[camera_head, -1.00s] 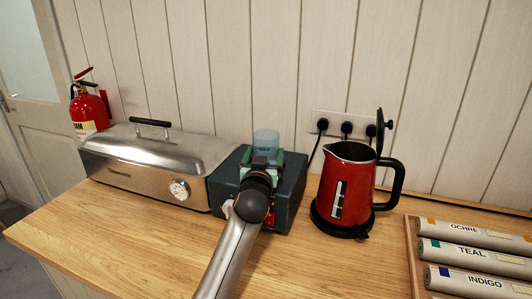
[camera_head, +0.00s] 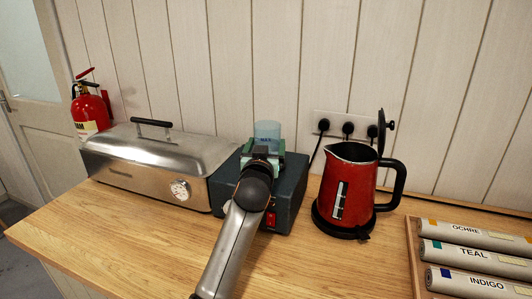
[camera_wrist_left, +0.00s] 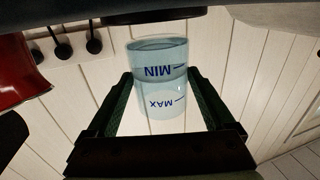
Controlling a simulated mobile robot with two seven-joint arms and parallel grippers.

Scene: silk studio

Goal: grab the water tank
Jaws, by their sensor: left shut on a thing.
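The water tank (camera_head: 267,129) is a clear bluish cylinder at the dark box-shaped machine (camera_head: 292,183) on the counter. In the left wrist view the tank (camera_wrist_left: 158,78) shows MIN and MAX marks, upside down in that picture, and a water line between them. My left gripper (camera_head: 263,155) reaches over the machine and is shut on the tank, with one green finger on each side of it. The tank's lower part is hidden behind the gripper in the head view, so I cannot tell whether it touches the machine. My right gripper is not in view.
A red kettle (camera_head: 346,187) with its lid up stands right of the machine. A steel lidded cooker (camera_head: 151,160) stands at its left. Plugs and cords hang on the wall behind. A tray with labelled rolls (camera_head: 474,257) lies at the right. The front counter (camera_head: 130,243) is clear.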

